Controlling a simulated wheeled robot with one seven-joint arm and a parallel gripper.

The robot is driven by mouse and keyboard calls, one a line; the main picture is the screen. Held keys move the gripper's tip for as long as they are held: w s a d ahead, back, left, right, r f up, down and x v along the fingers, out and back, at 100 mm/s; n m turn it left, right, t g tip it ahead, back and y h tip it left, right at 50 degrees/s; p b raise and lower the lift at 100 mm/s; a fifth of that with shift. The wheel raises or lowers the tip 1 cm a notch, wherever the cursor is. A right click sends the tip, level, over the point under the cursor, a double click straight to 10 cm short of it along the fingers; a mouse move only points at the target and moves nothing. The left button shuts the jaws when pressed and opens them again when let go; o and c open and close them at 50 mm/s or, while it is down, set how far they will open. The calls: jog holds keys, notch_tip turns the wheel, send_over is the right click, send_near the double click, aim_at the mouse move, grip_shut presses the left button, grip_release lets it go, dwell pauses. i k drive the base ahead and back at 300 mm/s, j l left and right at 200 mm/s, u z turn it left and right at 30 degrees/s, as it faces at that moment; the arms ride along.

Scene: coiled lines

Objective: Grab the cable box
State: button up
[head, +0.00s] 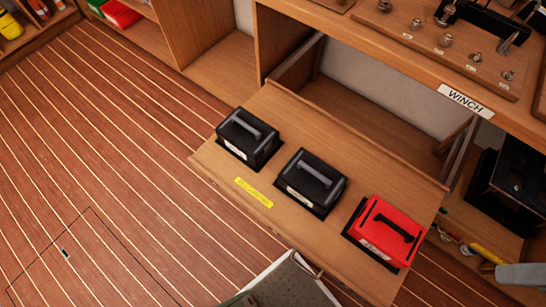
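Three lidded boxes with top handles stand in a row on a pulled-out wooden board (300,232). The left box (248,138) is black with a grey handle. The middle box (310,182) is also black with a grey handle. The right box (384,234) is red with a black handle. Each has a pale label on its front, too small to read, so I cannot tell which is the cable box. The boxes stand apart from each other.
A yellow label (254,192) lies on the board's front edge. The compartment behind the board looks empty. A counter with metal fittings and a WINCH label (465,100) overhangs at the right. A black case (510,180) stands below it. The striped wooden floor (90,170) at the left is clear.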

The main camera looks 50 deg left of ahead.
aim_at(316, 184)
jog(key=u, duration=1.4)
jog(key=j+z, duration=0.15)
jog(key=z, duration=0.3)
jog(key=i+j+z, duration=0.1)
jog(key=z, duration=0.4)
jog(key=j+z, duration=0.25)
jog(key=z, duration=0.2)
